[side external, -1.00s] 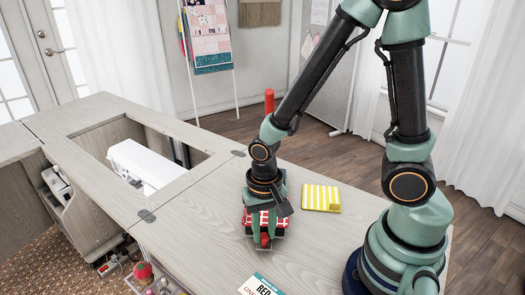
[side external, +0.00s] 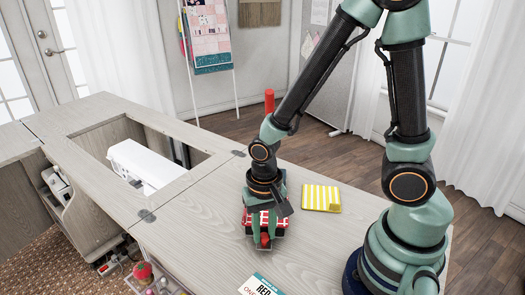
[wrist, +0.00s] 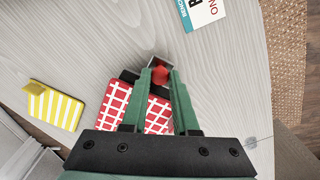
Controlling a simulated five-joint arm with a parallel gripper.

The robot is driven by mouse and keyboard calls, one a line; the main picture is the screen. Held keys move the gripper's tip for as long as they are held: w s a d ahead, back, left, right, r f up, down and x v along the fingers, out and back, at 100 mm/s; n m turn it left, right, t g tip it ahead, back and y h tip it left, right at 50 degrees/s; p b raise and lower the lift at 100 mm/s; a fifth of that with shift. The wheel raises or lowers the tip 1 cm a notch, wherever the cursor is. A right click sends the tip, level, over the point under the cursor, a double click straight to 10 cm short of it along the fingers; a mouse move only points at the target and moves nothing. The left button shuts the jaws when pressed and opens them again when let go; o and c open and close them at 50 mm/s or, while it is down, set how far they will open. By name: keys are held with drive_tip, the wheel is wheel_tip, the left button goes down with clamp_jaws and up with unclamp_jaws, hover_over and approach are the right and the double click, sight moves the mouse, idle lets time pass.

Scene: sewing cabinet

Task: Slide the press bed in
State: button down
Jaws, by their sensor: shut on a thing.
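The press bed, a red-and-white checked pad on a dark base (side external: 251,219), sits on the pale wooden cabinet top, partly hidden under my gripper. The fingers hide much of that part.
A yellow-striped pad (side external: 321,198) lies to the right of the press bed. A white card with a teal edge (side external: 262,286) lies at the front. A white sewing machine (side external: 145,165) sits in the cabinet opening at left. A red post (side external: 269,102) stands behind my arm.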

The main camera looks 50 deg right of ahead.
drive_tip(key=w+d, duration=0.1)
drive_tip(key=d, duration=0.1)
drive_tip(key=w+d, duration=0.2)
drive_tip(key=d, duration=0.1)
drive_tip(key=w+d, duration=0.2)
drive_tip(key=shift+d, duration=0.3)
drive_tip(key=c, duration=0.7)
unclamp_jaws()
drive_tip(key=shift+s, duration=0.1)
wheel_tip(320, 180, up, 12)
drive_tip(key=shift+r, duration=0.1)
idle(0.3)
